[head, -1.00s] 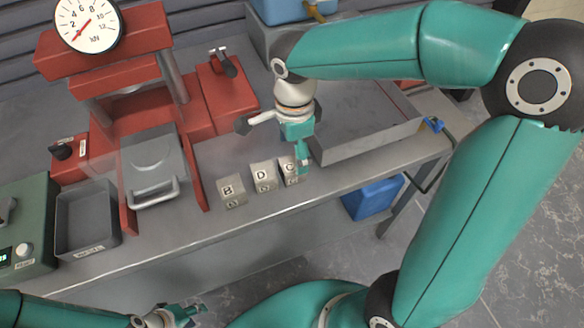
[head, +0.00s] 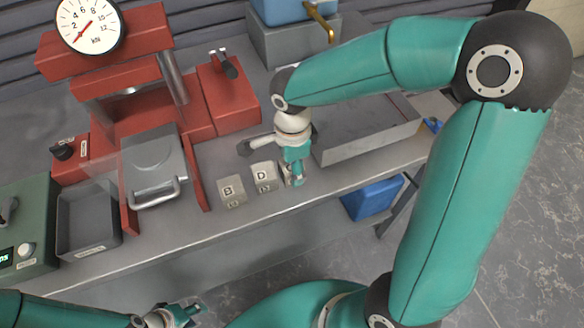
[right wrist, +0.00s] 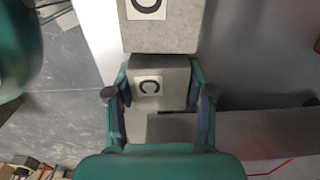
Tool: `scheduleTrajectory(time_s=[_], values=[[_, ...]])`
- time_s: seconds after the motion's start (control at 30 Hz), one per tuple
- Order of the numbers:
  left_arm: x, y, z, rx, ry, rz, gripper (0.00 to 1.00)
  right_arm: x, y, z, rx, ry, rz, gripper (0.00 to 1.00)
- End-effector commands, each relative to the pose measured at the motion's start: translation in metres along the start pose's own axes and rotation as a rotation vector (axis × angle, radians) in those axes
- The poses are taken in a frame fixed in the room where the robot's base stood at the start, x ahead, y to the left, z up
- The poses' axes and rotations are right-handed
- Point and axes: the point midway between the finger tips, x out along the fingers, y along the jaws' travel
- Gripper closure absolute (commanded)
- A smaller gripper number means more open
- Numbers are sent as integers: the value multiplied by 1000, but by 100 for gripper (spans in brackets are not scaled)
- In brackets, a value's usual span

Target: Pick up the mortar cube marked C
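The mortar cube marked C (right wrist: 150,87) stands between the fingers of my right gripper (right wrist: 158,85) in the right wrist view. One finger lies along each side of it, with no gap visible, so the gripper looks shut on it. In the head view my right gripper (head: 294,178) hides most of this cube; I cannot tell whether it is off the bench. The cube marked D (head: 263,178) stands just left of it and fills the top of the right wrist view (right wrist: 162,32). My left gripper (head: 182,314) is low in the head view, away from the cubes; its opening is unclear.
The cube marked B (head: 231,192) stands left of D. A grey metal block or tray (head: 365,142) lies close right of my right gripper. A red press (head: 130,80) with a dial and a grey tray (head: 88,225) stand to the left. The bench front edge is near.

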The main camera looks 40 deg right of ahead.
Motion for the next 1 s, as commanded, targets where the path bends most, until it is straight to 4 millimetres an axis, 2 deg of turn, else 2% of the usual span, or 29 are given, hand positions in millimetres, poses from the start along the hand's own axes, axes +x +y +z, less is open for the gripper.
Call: scheduleTrajectory(time_s=[0.03, 0.23, 0.27, 0.67, 0.87, 1.0], values=[[0, 0, 0, 0, 0, 0, 60, 0, 0, 0, 0, 0, 0, 60], [0, 0, 0, 0, 0, 0, 60, 0, 0, 0, 0, 0, -1, 94], [0, 0, 0, 0, 0, 0, 60, -1, 0, 0, 0, 0, -2, 95], [0, 0, 0, 0, 0, 0, 60, -8, -1, 0, 0, -1, -4, 95], [-1, 0, 0, 0, 0, 0, 60, -30, -1, 1, 0, -2, -7, 95], [-2, 1, 0, 0, 0, 0, 60, -57, -2, 1, -1, -3, -8, 95]])
